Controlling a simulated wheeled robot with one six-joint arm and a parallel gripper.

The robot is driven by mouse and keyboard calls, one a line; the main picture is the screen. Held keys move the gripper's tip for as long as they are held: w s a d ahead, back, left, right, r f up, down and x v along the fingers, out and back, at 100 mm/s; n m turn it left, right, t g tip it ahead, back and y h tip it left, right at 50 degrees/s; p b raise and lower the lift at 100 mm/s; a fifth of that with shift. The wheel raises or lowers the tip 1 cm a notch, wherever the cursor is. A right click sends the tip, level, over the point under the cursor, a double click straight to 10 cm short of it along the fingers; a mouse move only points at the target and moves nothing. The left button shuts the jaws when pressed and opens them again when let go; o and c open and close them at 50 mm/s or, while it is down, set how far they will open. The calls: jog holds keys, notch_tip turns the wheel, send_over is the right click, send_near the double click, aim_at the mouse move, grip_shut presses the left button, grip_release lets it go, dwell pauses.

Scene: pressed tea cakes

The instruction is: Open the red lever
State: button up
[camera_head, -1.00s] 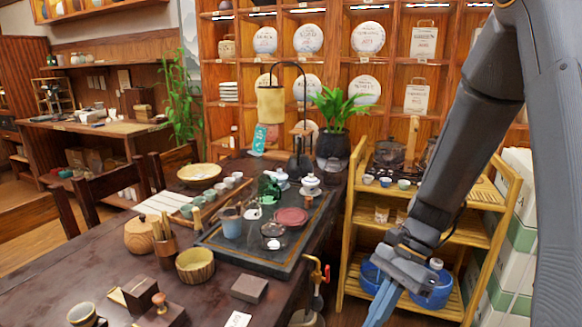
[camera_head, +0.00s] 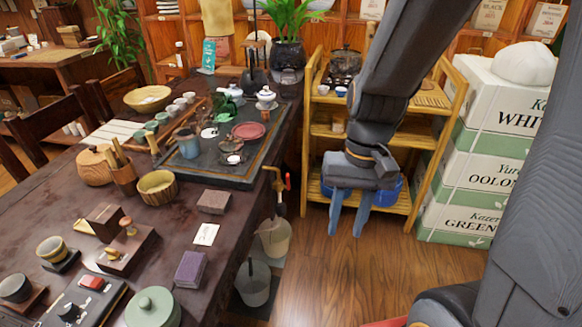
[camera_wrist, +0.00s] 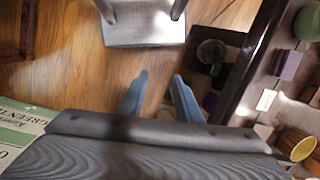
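The red lever (camera_head: 287,181) is a small red handle on a brass tap (camera_head: 277,189) at the right edge of the dark tea table (camera_head: 150,215). My gripper (camera_head: 347,225) hangs to the right of the tap, over the wooden floor, with two blue fingers pointing down and apart. It is empty and does not touch the lever. In the wrist view my gripper (camera_wrist: 160,95) shows its two blue fingers spread, with floor between them. I cannot make out the lever in the wrist view.
Buckets (camera_head: 274,238) stand below the tap beside the table. A wooden shelf (camera_head: 433,172) with blue basins is behind my gripper, and stacked tea boxes (camera_head: 470,170) are at the right. The table holds a tea tray and several small items. Floor between is clear.

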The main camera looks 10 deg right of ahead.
jog(key=w+a+f+m+g+y+b, duration=0.2)
jog(key=w+a+f+m+y, duration=0.1)
jog(key=f+m+y, duration=0.15)
jog(key=m+t+y+b, duration=0.3)
jog(key=m+t+y, duration=0.8)
jog(key=m, duration=0.2)
send_near(289, 179)
jog(key=w, duration=0.1)
jog(key=x, duration=0.7)
jog(key=shift+a+f+p, duration=0.2)
jog(key=shift+f+p, duration=0.1)
jog(key=shift+p, duration=0.1)
jog(key=shift+c, duration=0.4)
grip_shut()
